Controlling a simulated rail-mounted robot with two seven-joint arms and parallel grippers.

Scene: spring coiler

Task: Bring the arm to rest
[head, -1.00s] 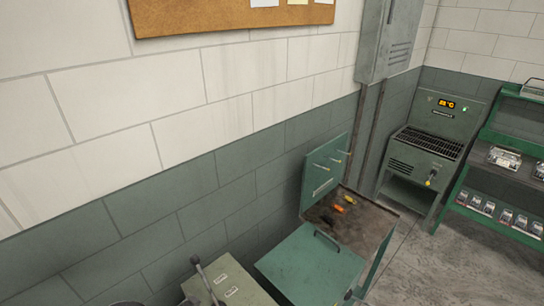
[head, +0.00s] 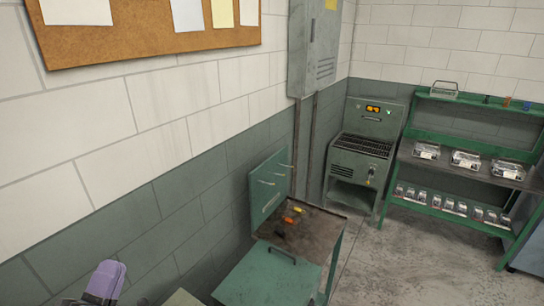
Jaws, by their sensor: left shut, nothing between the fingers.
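My left gripper (head: 103,284) shows at the bottom left edge of the head view, partly cut off by the frame. Its purple part points up, in front of the grey-green lower wall. It is shut and holds nothing. It is apart from the green workbench (head: 262,278), which stands to its right. My right gripper is not in view.
The workbench has a brown top (head: 318,229) with small orange and yellow-handled tools (head: 291,218). A green oven-like machine (head: 359,160) with a lit display and a green shelf rack (head: 445,205) with trays stand at the back right. Open floor (head: 400,265) lies before them.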

